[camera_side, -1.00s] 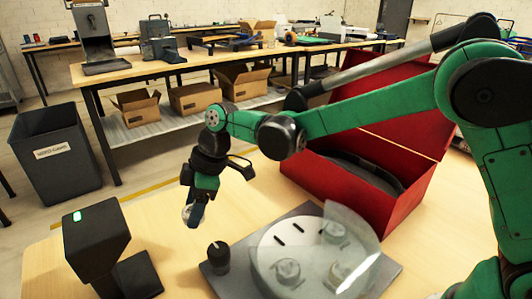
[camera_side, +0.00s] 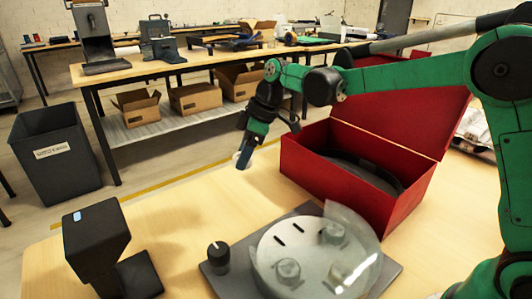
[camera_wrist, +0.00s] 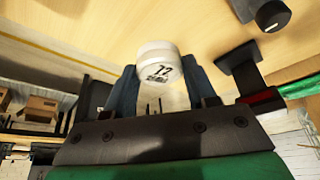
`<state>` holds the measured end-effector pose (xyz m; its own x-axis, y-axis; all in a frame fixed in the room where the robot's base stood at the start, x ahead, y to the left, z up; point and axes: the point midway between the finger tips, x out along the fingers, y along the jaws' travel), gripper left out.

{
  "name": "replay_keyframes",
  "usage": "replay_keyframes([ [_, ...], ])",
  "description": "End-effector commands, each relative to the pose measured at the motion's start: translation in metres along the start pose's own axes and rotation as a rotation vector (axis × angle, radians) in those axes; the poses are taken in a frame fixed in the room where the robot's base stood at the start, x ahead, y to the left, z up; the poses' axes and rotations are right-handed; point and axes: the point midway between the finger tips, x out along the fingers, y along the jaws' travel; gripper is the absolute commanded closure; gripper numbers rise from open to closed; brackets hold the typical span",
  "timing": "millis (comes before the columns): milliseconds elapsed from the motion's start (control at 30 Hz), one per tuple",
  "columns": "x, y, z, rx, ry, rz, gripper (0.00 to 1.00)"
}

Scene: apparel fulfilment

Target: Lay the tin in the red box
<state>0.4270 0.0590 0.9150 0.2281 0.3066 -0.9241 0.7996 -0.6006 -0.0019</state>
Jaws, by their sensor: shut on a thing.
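The tin (camera_wrist: 158,62) is a small white round one with a dark "72" label, seen in the wrist view. My gripper (camera_wrist: 160,80) is shut on it, one dark finger on each side. In the side view my gripper (camera_side: 244,158) hangs in the air to the left of the red box, apart from it; the tin is mostly hidden there behind the fingers. The red box (camera_side: 318,185) stands on the table with its lid tilted up at the back. A dark rounded object (camera_side: 362,172) lies inside it.
A grey base with a pale round disc (camera_side: 305,245) and a clear curved cover stands in front of the box. A black knob (camera_side: 218,254) is on its left corner. A black stand device (camera_side: 97,240) is at front left. The table between is clear.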

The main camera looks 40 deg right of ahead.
Motion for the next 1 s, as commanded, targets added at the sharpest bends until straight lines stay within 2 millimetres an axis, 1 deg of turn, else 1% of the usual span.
replay_keyframes([
  [33,-0.019,0.021,0.02,0.071,0.0,0.03,1.0],
  [67,-0.029,0.031,0.031,0.109,0.0,0.045,1.0],
  [100,-0.043,0.044,0.046,0.159,0.0,0.066,1.0],
  [167,-0.064,0.06,0.07,0.235,0.0,0.098,1.0],
  [200,-0.079,0.069,0.087,0.286,0.0,0.119,1.0],
  [233,-0.09,0.075,0.1,0.323,0.0,0.135,1.0],
  [267,-0.1,0.08,0.112,0.359,0.0,0.15,1.0],
  [300,-0.114,0.086,0.129,0.406,0.0,0.169,1.0],
  [400,-0.145,0.094,0.165,0.51,0.0,0.213,1.0],
  [500,-0.168,0.096,0.194,0.59,0.0,0.246,1.0],
  [600,-0.183,0.095,0.212,0.642,0.0,0.268,1.0],
  [700,-0.189,0.095,0.222,0.669,0.0,0.279,1.0],
  [767,-0.185,0.095,0.226,0.675,0.0,0.281,1.0],
  [867,-0.169,0.095,0.233,0.676,0.0,0.282,1.0],
  [1000,-0.136,0.094,0.246,0.674,0.0,0.282,1.0],
])
